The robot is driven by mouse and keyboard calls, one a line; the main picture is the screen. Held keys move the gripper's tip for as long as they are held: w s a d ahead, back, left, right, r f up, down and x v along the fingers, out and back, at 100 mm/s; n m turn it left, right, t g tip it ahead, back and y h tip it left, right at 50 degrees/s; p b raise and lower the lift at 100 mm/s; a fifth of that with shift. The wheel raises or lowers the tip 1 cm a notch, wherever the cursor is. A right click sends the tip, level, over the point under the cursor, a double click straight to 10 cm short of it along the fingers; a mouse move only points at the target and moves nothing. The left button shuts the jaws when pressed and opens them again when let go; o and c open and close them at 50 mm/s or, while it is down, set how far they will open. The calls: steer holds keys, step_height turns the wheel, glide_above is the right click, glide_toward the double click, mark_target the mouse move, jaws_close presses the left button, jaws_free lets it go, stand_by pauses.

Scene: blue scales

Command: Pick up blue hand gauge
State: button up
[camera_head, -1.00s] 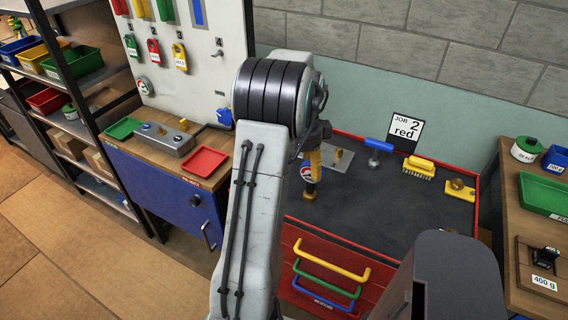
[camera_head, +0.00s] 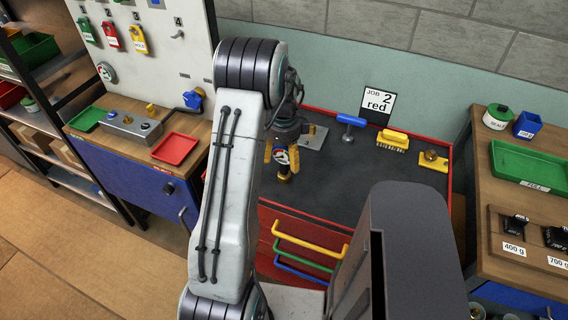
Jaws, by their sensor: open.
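A blue-handled T-shaped tool (camera_head: 351,121) stands on the dark top of the red workbench (camera_head: 372,178), left of a yellow brush. It is the blue item nearest my gripper; I cannot tell whether it is the hand gauge. Another blue item (camera_head: 194,98) sits at the right end of the left bench, its form too small to read. My gripper (camera_head: 281,165) has yellow fingers pointing down, spread apart and empty, over the left part of the dark top. It is left of and nearer than the blue-handled tool. A round red, white and dark disc (camera_head: 281,156) shows between the fingers.
A yellow brush (camera_head: 392,140), a brass knob on a yellow base (camera_head: 432,160) and a grey plate (camera_head: 312,137) lie on the dark top. A "JOB 2 red" card (camera_head: 378,104) stands behind. The dark top's middle is clear. A wooden bench (camera_head: 497,235) borders the right.

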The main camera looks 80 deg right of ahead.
steer(key=shift+f, duration=1.1)
steer(key=shift+c, duration=0.2)
jaws_close()
